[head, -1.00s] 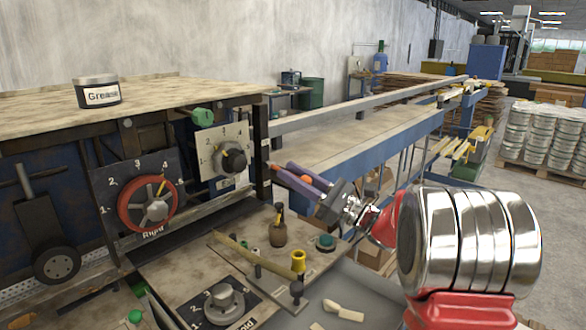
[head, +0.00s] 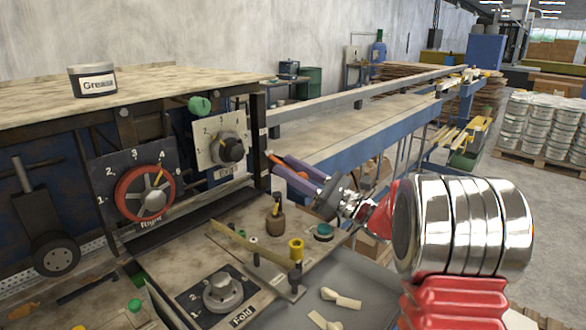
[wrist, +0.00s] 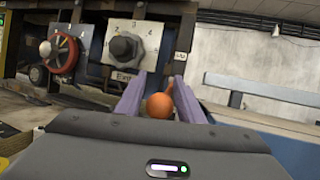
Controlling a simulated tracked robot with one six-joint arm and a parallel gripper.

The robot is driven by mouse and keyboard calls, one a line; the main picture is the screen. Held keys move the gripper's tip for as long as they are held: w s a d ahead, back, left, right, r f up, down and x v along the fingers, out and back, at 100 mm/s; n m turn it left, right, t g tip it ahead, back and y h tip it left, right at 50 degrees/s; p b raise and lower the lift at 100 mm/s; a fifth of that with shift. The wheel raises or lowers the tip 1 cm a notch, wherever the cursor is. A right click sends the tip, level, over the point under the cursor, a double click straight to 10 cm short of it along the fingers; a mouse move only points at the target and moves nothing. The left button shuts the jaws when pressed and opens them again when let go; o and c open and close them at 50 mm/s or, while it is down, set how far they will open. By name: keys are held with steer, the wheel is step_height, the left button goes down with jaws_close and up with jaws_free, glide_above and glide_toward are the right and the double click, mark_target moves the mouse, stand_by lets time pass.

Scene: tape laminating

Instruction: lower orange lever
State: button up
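The orange lever shows in the wrist view as a round orange knob (wrist: 158,105) on a short orange stem. The knob sits between the two purple fingers of my gripper (wrist: 160,82), with a thin gap visible on each side. In the head view my gripper (head: 296,171) is beside the right end of the machine, fingers apart.
A conveyor (head: 370,128) runs behind.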

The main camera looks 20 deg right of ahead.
steer(key=shift+o, duration=1)
steer(key=shift+r, duration=0.1)
steer(key=shift+d, duration=0.1)
steer(key=shift+s+d+f, duration=0.25)
steer(key=shift+s+d, duration=0.15)
steer(key=shift+d, duration=0.05)
steer(key=v, duration=1.2)
steer(key=shift+f, duration=0.25)
steer(key=shift+s+d, duration=0.1)
